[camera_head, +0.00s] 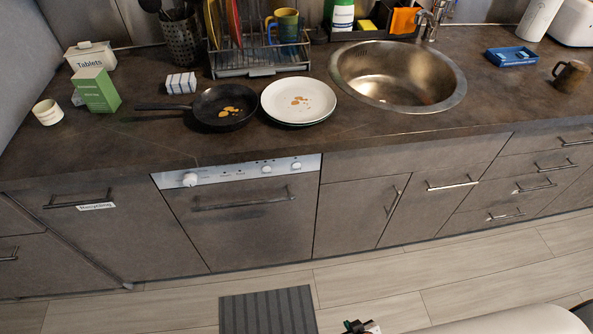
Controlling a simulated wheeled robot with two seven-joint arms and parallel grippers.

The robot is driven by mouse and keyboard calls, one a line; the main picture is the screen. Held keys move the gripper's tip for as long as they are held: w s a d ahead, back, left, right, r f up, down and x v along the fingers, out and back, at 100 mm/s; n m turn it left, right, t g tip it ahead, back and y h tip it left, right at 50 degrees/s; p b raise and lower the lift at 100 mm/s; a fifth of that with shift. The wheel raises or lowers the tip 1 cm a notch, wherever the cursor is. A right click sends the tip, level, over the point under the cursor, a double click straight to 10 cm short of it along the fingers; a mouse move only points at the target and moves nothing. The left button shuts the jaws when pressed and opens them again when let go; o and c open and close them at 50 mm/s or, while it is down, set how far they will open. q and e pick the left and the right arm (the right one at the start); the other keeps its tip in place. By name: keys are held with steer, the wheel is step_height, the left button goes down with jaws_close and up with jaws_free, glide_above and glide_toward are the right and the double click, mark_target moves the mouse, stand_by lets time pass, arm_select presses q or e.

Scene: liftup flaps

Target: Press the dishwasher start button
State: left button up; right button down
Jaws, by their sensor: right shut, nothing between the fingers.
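The dishwasher (245,222) is built in under the counter, left of centre, with its door closed. The labels are too small to read, so I cannot tell which one is the start button. My right gripper (361,327) is at the bottom edge of the view, partly cut off, over the floor. It is shut and empty, well away from the panel. My left gripper is not in view.
On the counter above stand a black pan (224,108), a stack of plates (298,100), a dish rack (258,62) and a sink (398,76). Handled drawers and cabinets flank the dishwasher. A grey striped mat (267,311) lies on the otherwise clear floor in front.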

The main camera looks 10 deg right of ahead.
mark_target(296, 165)
steer(key=w+a+r+t+y+b, duration=0.25)
steer(key=w+r+t, duration=0.25)
steer(key=w+r, duration=0.4)
steer(key=w+a+r+t+y+b, duration=0.1)
steer(key=w+a+r+t+b, duration=0.4)
steer(key=w, duration=0.6)
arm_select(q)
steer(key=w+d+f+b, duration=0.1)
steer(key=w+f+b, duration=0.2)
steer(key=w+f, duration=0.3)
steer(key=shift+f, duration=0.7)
arm_select(e)
step_height(296, 165, up, 21)
steer(key=w+a+n+t+y, duration=0.1)
steer(key=w+n+t+y, duration=0.1)
steer(key=t+y, duration=0.3)
steer(key=shift+w+a+n+y, duration=0.25)
steer(key=shift+n+y, duration=0.65)
steer(key=shift+y, duration=0.35)
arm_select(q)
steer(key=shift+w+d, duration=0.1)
